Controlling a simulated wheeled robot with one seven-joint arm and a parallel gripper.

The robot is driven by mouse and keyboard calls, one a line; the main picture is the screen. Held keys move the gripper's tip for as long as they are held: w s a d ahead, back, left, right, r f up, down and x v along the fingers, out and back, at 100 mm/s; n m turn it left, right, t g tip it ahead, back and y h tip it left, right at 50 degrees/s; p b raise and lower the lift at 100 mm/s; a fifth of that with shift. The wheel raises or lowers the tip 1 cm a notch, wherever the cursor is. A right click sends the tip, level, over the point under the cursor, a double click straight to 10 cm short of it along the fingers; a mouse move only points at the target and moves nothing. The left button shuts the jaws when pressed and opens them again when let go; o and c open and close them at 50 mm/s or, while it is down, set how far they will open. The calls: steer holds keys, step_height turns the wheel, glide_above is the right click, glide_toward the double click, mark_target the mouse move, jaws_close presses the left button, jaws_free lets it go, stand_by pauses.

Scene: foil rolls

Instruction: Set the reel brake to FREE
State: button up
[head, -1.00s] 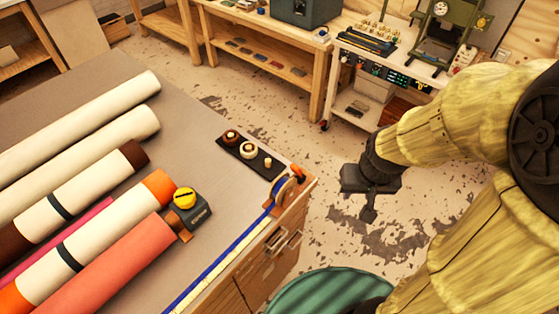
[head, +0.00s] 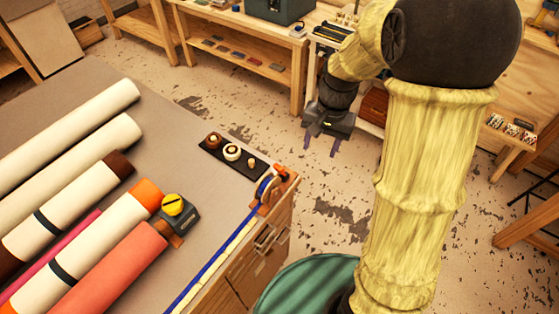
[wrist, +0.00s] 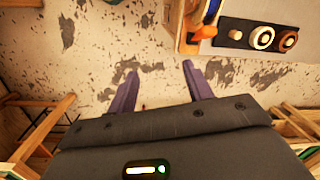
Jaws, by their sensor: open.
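A blue-wound reel (head: 266,188) sits in a wooden bracket at the right corner of the table, with blue ribbon running along the table's front edge. An orange lever (head: 281,172) stands at this reel; it also shows at the top of the wrist view (wrist: 212,11). No brake label is readable, so I cannot tell its setting. My gripper (head: 321,146) is open and empty over the floor, beyond the table's right edge and apart from the reel. Its two purple-grey fingers show spread in the wrist view (wrist: 160,72).
A black strip (head: 241,164) with several round knobs lies behind the reel. A dark box with a yellow dial (head: 173,205) stands by the rolls (head: 100,255) on the table (head: 165,130). A green round top (head: 305,285) is in front. Workbenches line the back; floor between is clear.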

mark_target(279, 167)
steer(key=w+a+r+m+g+y+p, duration=0.1)
steer(key=w+a+r+m+g+p, duration=0.1)
steer(key=w+a, duration=0.4)
steer(key=shift+w+r+m+g+y+p, duration=0.35)
steer(key=shift+w+r+m+g, duration=0.3)
steer(key=shift+w, duration=0.5)
steer(key=shift+f, duration=0.1)
steer(key=p+x, duration=0.4)
steer(key=x, duration=1.3)
steer(key=shift+f+p, duration=0.2)
steer(key=shift+p, duration=0.15)
jaws_close()
